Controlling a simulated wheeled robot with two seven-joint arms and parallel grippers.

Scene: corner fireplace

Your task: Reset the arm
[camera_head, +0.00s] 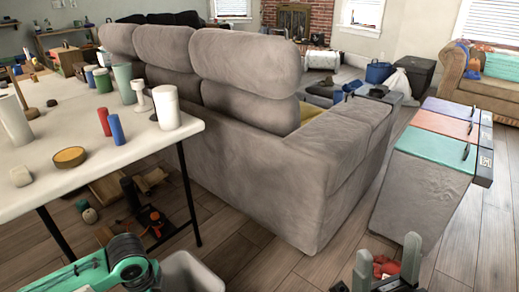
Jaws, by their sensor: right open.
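My right gripper (386,264) is at the bottom right, with two grey fingers pointing up and apart. It is open, over the wood floor in front of the recliner sofa's near end. A small red thing (384,267) shows between the fingers; I cannot tell whether it lies on the floor behind them or is part of the gripper. My left arm (125,262), green and black, comes in at the bottom left below the white table. Its gripper is not in view.
A white table (95,150) at left holds cups, cylinders and other small items. A grey sofa (260,140) fills the middle. Bins with teal, orange and purple lids (433,145) stand at right. Items lie under the table.

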